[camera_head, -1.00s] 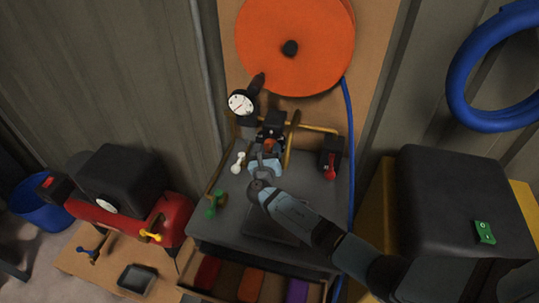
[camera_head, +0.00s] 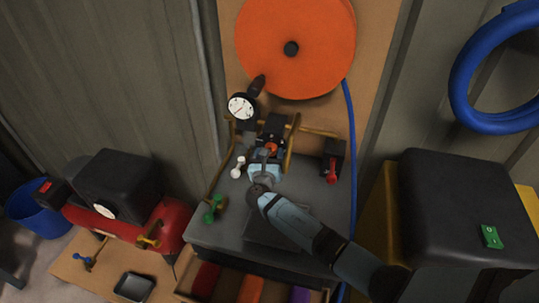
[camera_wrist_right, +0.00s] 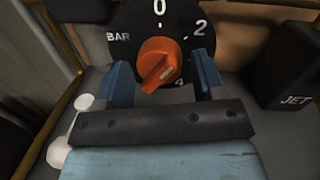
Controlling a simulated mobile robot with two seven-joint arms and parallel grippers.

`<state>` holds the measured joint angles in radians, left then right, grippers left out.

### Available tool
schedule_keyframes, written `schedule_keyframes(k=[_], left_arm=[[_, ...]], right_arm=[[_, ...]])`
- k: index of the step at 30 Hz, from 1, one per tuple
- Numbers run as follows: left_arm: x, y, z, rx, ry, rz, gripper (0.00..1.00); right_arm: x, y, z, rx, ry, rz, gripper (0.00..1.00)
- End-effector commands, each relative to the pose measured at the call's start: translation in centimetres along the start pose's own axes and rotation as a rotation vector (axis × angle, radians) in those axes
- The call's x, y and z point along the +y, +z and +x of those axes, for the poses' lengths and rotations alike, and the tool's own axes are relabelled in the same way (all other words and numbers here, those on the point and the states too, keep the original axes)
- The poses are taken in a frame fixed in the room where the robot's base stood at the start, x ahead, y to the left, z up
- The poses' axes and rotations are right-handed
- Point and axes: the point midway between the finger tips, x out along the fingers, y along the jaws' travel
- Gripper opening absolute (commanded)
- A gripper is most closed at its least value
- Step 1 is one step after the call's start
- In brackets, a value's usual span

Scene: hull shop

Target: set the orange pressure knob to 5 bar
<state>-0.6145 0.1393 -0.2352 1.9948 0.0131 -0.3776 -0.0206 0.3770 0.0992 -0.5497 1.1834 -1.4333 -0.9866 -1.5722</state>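The orange pressure knob (camera_head: 271,147) sits on a black dial at the back of the grey bench. In the right wrist view the orange knob (camera_wrist_right: 158,64) shows with the marks BAR, 0, 2 and 4 on its black dial (camera_wrist_right: 190,17). My right gripper (camera_wrist_right: 163,80) is open, with one blue finger on each side of the knob and gaps visible. It also shows in the head view (camera_head: 264,166). A white round gauge (camera_head: 240,107) stands behind left; its reading is too small. My left gripper is not in view.
White (camera_head: 238,167) and green (camera_head: 213,208) valve handles stand left of the gripper. A red-handled black box (camera_head: 333,160), marked JET, stands right. Brass pipes (camera_head: 291,140) frame the knob. An orange hose reel (camera_head: 296,45) hangs above.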

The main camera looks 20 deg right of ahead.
Motion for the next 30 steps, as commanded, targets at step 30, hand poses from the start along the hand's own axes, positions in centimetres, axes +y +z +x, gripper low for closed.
schedule_keyframes(k=[30], left_arm=[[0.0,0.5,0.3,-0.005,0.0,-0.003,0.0]], right_arm=[[0.0,-0.1,-12.5,0.001,0.001,0.001,0.7]])
